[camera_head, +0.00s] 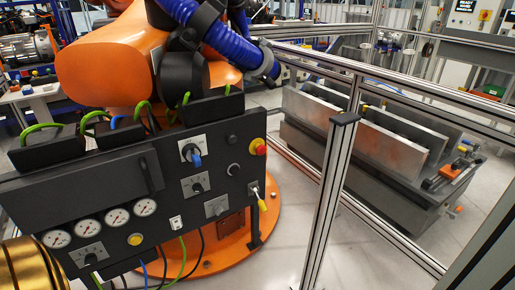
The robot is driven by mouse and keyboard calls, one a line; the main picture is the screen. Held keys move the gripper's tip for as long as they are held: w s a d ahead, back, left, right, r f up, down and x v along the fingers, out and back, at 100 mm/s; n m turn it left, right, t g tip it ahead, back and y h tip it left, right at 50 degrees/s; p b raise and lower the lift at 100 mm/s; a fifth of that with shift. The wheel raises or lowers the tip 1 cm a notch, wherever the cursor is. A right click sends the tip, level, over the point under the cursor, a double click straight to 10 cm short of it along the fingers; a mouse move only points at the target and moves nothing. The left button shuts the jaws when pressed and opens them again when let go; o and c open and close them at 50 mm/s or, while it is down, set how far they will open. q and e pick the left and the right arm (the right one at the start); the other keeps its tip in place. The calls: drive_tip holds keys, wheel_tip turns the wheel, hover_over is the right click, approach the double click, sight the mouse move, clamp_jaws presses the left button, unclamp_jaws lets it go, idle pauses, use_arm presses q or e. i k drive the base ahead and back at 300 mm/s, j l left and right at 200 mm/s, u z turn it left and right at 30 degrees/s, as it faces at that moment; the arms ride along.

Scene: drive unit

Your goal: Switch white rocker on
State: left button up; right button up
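A small white rocker (176,222) sits low on the front of the dark control panel (112,187), right of the round yellow button (135,240). It is too small to tell which way it is tipped. Nothing touches it and nothing stands in front of it. Neither of my grippers shows in this view.
Above the rocker are rotary switches (196,187), and gauges (117,217) lie to its left. A red-yellow button (259,147) and a yellow-tipped lever (262,205) are at the panel's right edge. A metal fence post (333,200) stands further right. A gold cylinder (30,268) fills the lower left corner.

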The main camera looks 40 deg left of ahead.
sight(176, 223)
drive_tip(key=u, duration=1.9)
